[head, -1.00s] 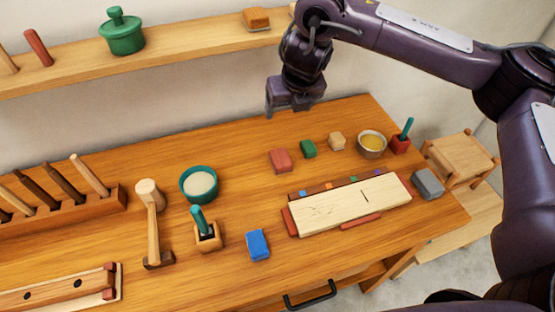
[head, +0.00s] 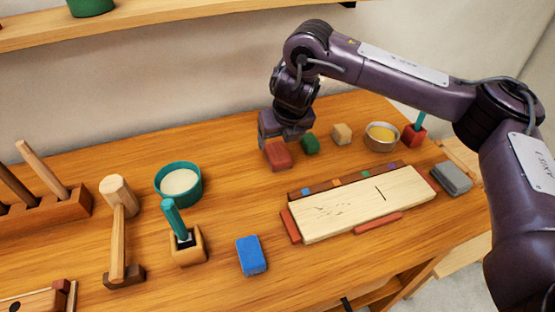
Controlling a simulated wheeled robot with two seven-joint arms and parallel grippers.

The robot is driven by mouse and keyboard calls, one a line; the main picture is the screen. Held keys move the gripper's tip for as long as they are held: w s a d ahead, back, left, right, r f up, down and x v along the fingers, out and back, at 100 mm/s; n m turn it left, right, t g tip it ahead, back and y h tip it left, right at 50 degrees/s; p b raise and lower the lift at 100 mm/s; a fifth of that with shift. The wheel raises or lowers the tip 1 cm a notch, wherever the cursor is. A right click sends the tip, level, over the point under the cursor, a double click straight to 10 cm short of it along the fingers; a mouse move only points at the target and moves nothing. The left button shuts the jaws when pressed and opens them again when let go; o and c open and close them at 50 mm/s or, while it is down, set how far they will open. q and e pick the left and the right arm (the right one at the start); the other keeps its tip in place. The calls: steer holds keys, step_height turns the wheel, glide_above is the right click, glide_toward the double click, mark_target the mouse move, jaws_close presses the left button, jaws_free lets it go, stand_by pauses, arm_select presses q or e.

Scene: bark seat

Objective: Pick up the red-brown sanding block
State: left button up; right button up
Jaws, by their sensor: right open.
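The red-brown sanding block (head: 279,157) lies on the wooden bench, behind the left end of the pale board. My right gripper (head: 283,139) is open and points down just above and behind the block. From this angle its fingers overlap the block's top edge, and I cannot tell whether they touch it. My left gripper is not in view.
A green block (head: 310,145) and a tan block (head: 342,133) lie just right of the red-brown one. The pale board (head: 365,204) lies in front. A teal bowl (head: 178,185) and a mallet (head: 119,230) are left, a blue block (head: 251,256) nearer.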

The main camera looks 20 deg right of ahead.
mark_target(278, 151)
steer(key=x, duration=0.3)
steer(key=p+x, duration=0.1)
steer(key=shift+s+f, duration=0.15)
steer(key=shift+f, duration=0.25)
steer(key=shift+w+f, duration=0.25)
steer(key=shift+f, duration=0.15)
steer(key=c, duration=1.1)
steer(key=shift+o, duration=0.2)
steer(key=shift+r, duration=0.15)
step_height(278, 151, up, 7)
step_height(278, 151, up, 13)
steer(key=p, duration=0.2)
